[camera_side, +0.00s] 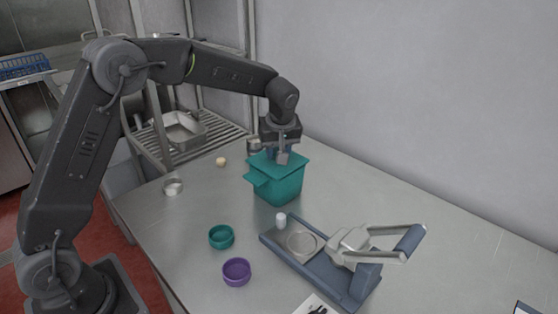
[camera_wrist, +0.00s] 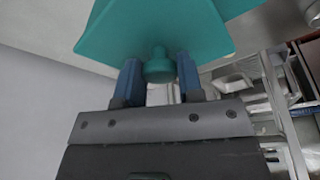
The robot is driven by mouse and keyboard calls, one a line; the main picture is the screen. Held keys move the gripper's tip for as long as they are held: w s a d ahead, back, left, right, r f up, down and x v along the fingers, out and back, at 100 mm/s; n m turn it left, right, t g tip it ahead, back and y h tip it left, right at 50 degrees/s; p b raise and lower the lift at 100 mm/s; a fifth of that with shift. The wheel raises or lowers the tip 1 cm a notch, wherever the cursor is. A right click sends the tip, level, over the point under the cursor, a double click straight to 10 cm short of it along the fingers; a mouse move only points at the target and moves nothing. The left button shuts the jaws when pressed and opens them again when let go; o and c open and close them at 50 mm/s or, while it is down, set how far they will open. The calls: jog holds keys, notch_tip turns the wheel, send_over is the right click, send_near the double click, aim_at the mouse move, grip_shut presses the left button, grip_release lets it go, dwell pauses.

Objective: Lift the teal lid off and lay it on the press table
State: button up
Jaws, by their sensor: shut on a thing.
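My gripper (camera_side: 283,154) is directly over the lid, pointing down. In the wrist view the lid (camera_wrist: 155,30) fills the top, and its round knob (camera_wrist: 159,66) sits between the two blue fingers of my gripper (camera_wrist: 158,78), which are shut on it. The press (camera_side: 340,258), blue-grey with a round plate and a lever handle, stands at the front right.
A teal bowl (camera_side: 221,237) and a purple bowl (camera_side: 236,271) stand left of the press.

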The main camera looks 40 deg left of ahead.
aim_at(277, 150)
jog(key=shift+r, duration=0.25)
jog(key=shift+r, duration=2)
jog(key=s+a+f, duration=0.2)
jog(key=s+a, duration=0.7)
jog(key=s, duration=0.3)
jog(key=s+a+f, duration=0.1)
jog(key=s+a, duration=0.7)
jog(key=s, duration=0.4)
jog(key=w+d+f, duration=0.3)
jog(key=w+d, duration=0.1)
jog(key=w+d+f, duration=0.4)
jog(key=shift+f, duration=2.1)
